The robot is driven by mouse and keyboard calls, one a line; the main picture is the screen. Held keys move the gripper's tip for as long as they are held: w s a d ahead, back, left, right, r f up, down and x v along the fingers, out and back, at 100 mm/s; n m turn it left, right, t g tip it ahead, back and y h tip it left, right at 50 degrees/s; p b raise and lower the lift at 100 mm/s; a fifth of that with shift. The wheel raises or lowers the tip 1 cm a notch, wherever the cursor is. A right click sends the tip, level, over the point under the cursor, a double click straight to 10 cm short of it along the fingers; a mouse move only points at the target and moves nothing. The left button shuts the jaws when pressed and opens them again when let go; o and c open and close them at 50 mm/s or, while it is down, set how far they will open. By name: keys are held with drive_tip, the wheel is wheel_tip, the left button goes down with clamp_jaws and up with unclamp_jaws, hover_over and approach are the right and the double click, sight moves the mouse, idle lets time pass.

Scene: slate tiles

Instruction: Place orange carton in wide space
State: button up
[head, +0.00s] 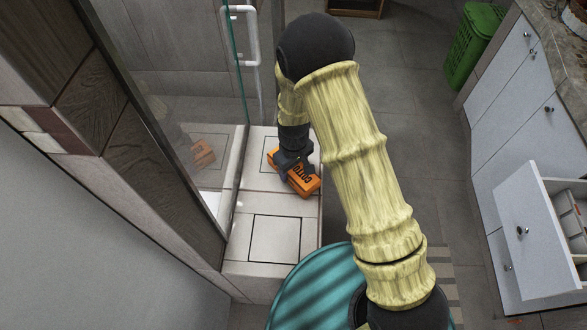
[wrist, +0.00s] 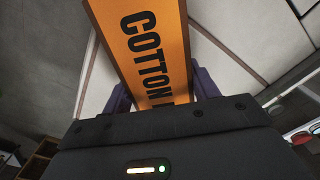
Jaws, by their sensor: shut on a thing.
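The orange carton (head: 302,182) has dark lettering and is in my gripper (head: 291,163), over the light tiled ledge (head: 274,237) beside the glass panel. In the wrist view the carton (wrist: 146,50) reads "COTTON" and sits between the two dark fingers of my gripper (wrist: 160,92). The gripper is shut on it. I cannot tell whether the carton touches the ledge or is held just above it. Part of the carton is hidden behind the gripper.
A glass panel (head: 200,100) with a white handle (head: 250,35) stands left of the ledge and reflects the carton. A green bin (head: 474,46) is at the top right. An open drawer (head: 540,235) juts from the white cabinets. Bare ledge tiles lie nearer me.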

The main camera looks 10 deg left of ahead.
drive_tip(key=shift+r, duration=0.1)
wheel_tip(320, 180, up, 10)
drive_tip(key=shift+f, duration=0.1)
idle(0.3)
idle(0.4)
